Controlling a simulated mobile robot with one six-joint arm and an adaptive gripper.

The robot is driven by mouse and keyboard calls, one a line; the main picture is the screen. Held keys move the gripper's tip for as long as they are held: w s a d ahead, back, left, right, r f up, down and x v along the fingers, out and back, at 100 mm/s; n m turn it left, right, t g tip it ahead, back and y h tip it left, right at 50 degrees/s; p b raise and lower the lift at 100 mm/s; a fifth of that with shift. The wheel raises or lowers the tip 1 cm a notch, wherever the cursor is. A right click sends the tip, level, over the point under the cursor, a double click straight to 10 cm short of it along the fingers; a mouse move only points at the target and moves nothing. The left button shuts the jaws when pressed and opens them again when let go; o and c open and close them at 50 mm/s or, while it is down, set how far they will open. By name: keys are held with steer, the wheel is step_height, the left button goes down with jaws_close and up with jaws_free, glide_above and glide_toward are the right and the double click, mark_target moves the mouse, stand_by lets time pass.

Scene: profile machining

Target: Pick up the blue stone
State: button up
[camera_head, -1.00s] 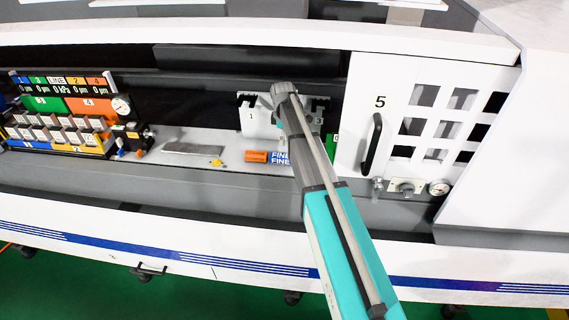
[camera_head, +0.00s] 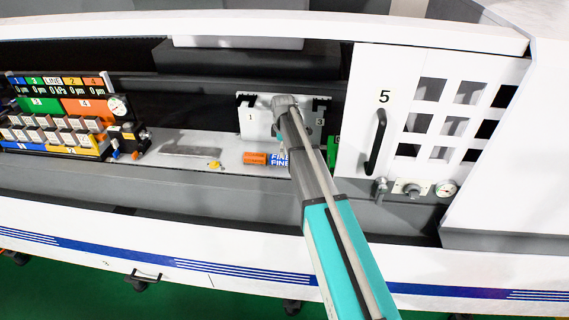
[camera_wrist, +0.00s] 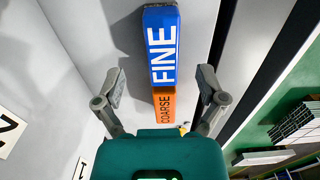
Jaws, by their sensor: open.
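The blue stone, marked FINE, shows in the wrist view (camera_wrist: 163,48) as a long block with white letters. In the head view the blue stone (camera_head: 279,160) lies on the pale shelf, partly hidden behind my arm. An orange end marked COARSE (camera_wrist: 165,105) adjoins it, and also shows in the head view (camera_head: 255,158). My gripper (camera_wrist: 160,85) is open, its two fingers apart on either side of the orange part, with nothing between them held.
A white plate (camera_head: 262,118) with numbered slots stands behind the stone. A white door (camera_head: 352,110) marked 5 with a black handle is to the right. A small yellow item (camera_head: 215,165) and a grey flat piece (camera_head: 191,150) lie left. A display rack (camera_head: 62,115) is farther left.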

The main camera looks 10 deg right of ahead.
mark_target(281, 160)
steer(key=shift+f, duration=0.15)
steer(key=f+b, duration=0.3)
steer(key=shift+s+a, duration=0.2)
steer(key=shift+a, duration=0.2)
steer(key=shift+f+b, duration=0.95)
steer(key=shift+b, duration=0.15)
jaws_close()
